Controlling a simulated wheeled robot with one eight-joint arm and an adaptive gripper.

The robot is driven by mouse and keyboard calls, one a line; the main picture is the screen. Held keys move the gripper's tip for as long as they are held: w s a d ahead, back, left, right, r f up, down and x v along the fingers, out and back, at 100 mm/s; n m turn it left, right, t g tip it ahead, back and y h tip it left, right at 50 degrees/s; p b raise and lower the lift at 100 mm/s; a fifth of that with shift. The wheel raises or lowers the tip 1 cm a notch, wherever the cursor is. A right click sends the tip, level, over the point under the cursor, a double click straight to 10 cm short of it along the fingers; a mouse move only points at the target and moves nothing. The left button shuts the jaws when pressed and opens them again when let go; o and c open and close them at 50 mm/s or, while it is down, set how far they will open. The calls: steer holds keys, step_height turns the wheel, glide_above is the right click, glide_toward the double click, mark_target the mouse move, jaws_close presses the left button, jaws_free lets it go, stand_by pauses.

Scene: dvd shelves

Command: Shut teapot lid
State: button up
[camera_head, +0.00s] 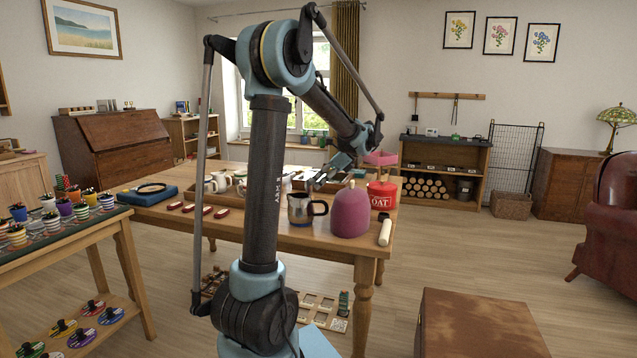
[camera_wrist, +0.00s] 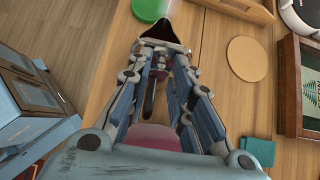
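No teapot or lid can be made out for certain. My gripper (camera_wrist: 163,47) is open, pointing down over the wooden table (camera_head: 340,240), with a gap between its fingers. Below and between the fingers in the wrist view is a dark-mouthed metal jug (camera_wrist: 163,30) with a black handle (camera_wrist: 150,98). In the head view, my gripper (camera_head: 322,180) is just above this jug (camera_head: 299,210), whose handle faces right. I cannot tell whether the fingers touch it. A purple-pink domed cover (camera_head: 350,214) stands right of the jug; anything under it is hidden.
A red oat canister (camera_head: 382,195) and a pale roller (camera_head: 385,232) are to the right. Light mugs (camera_head: 221,181) and several red items (camera_head: 205,210) are left. A round cork mat (camera_wrist: 248,58) and green disc (camera_wrist: 150,9) lie on the table, with bare wood between.

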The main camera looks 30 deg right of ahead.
jaws_close()
steer(key=shift+w+a, duration=0.1)
steer(key=w+a+g+h, duration=0.1)
steer(key=w+a+r+g+h, duration=0.1)
steer(key=g+h, duration=0.1)
steer(key=w+a+f+g+h, duration=0.3)
steer(key=w+a+g+h, duration=0.1)
steer(key=g+h, duration=0.4)
steer(key=shift+w+a+f+g, duration=0.2)
steer(key=shift+w+a+g, duration=0.1)
steer(key=shift+w+g, duration=0.25)
stand_by(0.4)
